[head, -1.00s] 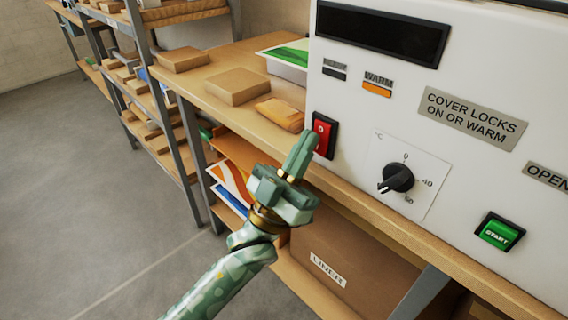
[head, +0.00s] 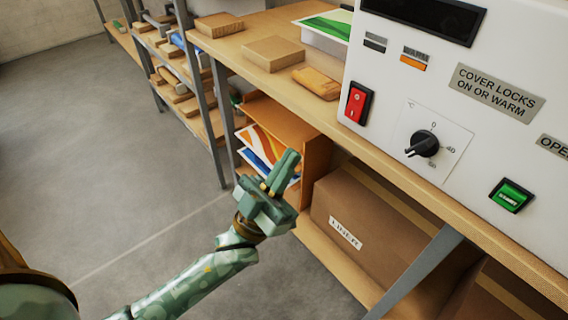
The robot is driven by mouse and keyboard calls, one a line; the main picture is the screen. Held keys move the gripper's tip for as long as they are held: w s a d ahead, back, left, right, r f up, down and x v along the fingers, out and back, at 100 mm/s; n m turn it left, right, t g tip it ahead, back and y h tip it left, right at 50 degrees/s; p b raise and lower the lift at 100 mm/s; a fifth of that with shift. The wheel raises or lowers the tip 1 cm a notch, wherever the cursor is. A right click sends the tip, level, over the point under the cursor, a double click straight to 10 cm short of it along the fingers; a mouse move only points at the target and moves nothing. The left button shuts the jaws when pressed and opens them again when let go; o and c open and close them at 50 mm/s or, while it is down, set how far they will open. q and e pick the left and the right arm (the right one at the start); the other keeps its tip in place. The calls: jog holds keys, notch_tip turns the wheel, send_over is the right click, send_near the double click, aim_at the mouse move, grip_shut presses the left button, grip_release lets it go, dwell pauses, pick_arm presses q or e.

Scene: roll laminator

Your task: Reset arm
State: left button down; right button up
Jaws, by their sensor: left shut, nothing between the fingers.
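My left gripper (head: 286,160) is shut and empty. It hangs in front of the shelf, below and left of the red rocker switch, clear of the machine. The white laminator (head: 395,85) stands on the bench at the right, with its red switch (head: 357,103), a black dial (head: 423,144), a green start button (head: 511,195) and an orange lamp (head: 413,62) labelled warm. The laminator's right side is out of frame. My right gripper is not in view.
A metal brace (head: 425,268) slants below the bench. The grey floor (head: 90,150) at left is open.

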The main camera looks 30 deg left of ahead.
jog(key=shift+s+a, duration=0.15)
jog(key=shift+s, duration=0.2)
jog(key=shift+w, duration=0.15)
